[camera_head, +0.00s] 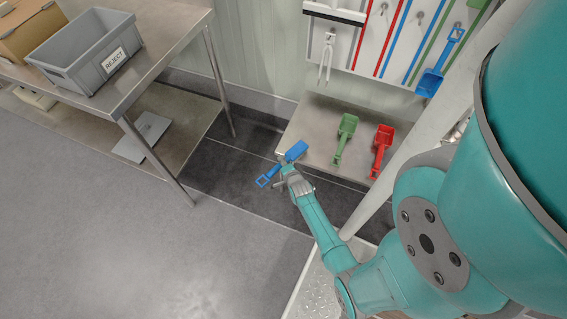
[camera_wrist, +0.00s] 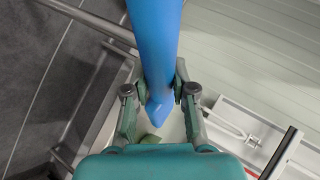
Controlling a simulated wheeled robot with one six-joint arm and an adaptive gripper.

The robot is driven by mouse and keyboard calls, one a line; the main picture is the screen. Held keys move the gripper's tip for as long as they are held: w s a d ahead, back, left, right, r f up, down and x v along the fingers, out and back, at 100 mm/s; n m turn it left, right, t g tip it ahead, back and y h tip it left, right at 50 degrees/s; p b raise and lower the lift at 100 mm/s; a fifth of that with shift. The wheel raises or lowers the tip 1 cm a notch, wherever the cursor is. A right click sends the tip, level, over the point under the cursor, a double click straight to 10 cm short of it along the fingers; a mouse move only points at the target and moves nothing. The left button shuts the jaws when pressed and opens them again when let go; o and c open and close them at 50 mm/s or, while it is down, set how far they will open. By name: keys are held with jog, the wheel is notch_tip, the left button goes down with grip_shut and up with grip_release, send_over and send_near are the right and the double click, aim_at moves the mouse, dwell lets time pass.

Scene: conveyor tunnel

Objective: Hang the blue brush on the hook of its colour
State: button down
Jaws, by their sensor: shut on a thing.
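The blue brush (camera_head: 296,151) is held in my gripper (camera_head: 287,172), above the dark floor strip left of the steel bench. Its looped handle points down-left and its block head up-right. In the wrist view the blue brush (camera_wrist: 154,45) runs between the two fingers of my gripper (camera_wrist: 160,92), which are shut on it. On the wall board (camera_head: 345,42) at the top right, a bare hook (camera_head: 418,16) sits between blue stripes. Another bare hook (camera_head: 383,8) sits between red stripes.
A blue scoop (camera_head: 431,82) and white tongs (camera_head: 327,56) hang on the board. A grey REJECT crate (camera_head: 84,55) stands on the left table. Open floor lies at lower left.

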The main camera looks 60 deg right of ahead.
jog(key=shift+f, duration=0.1)
jog(key=c, duration=1)
grip_release()
jog(key=shift+o, duration=0.2)
jog(key=s+a+r+n+t+y, duration=0.1)
jog(key=s+a+r+n, duration=0.4)
jog(key=a, duration=0.4)
jog(key=s+a+r+n+t+y, duration=0.1)
jog(key=s+a+r+n+t, duration=0.15)
jog(key=s+a+r, duration=0.4)
jog(key=s+a+r+n+y, duration=0.1)
jog(key=s+a+r+n, duration=0.25)
jog(key=a+r, duration=0.55)
jog(key=s+a+r+n+t+y, duration=0.1)
jog(key=s+a+r+n, duration=0.3)
jog(key=r, duration=0.5)
jog(key=s+a+r+n+t+y, duration=0.2)
jog(key=s+a+r+n+y, duration=0.2)
jog(key=r+n, duration=0.5)
jog(key=a, duration=0.2)
jog(key=shift+s+a, duration=0.15)
jog(key=shift+a, duration=0.2)
